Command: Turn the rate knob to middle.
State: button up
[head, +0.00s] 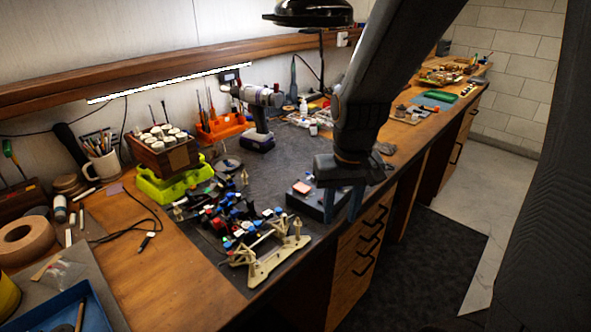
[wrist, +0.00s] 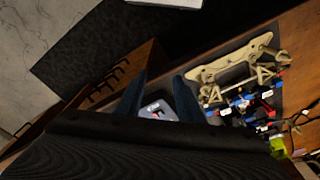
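A dark box (head: 300,203) stands near the bench's front edge, with a pinkish-red patch (head: 301,187) on top. In the wrist view, a light grey panel (wrist: 150,108) with a small red and dark detail shows between my fingers. I cannot make out the rate knob or its setting; it is too small or hidden. I cannot tell whether a finger touches the box.
A racecar chassis (head: 270,262) with beige arms lies left of the box; it also shows in the wrist view (wrist: 235,70). A purple-grey drill (head: 258,115) and a lime-green tray (head: 172,188) stand behind. Drawer handles (head: 370,240) jut from the bench front.

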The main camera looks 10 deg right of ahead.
jog(key=w+r, duration=0.1)
jog(key=w, duration=0.5)
jog(key=w+r+m, duration=0.1)
jog(key=w+r, duration=0.1)
jog(key=w, duration=0.5)
jog(key=w+r+m+g, duration=0.1)
jog(key=w, duration=0.6)
jog(key=shift+w+a+r+b, duration=0.25)
jog(key=shift+a+r+b, duration=0.05)
jog(key=shift+r+b, duration=0.1)
jog(key=shift+w+f, duration=0.1)
jog(key=shift+f, duration=0.1)
notch_tip(320, 180, down, 7)
jog(key=shift+d+f+p, duration=0.1)
jog(key=shift+f+p, duration=0.1)
jog(key=shift+p, duration=0.85)
grip_shut()
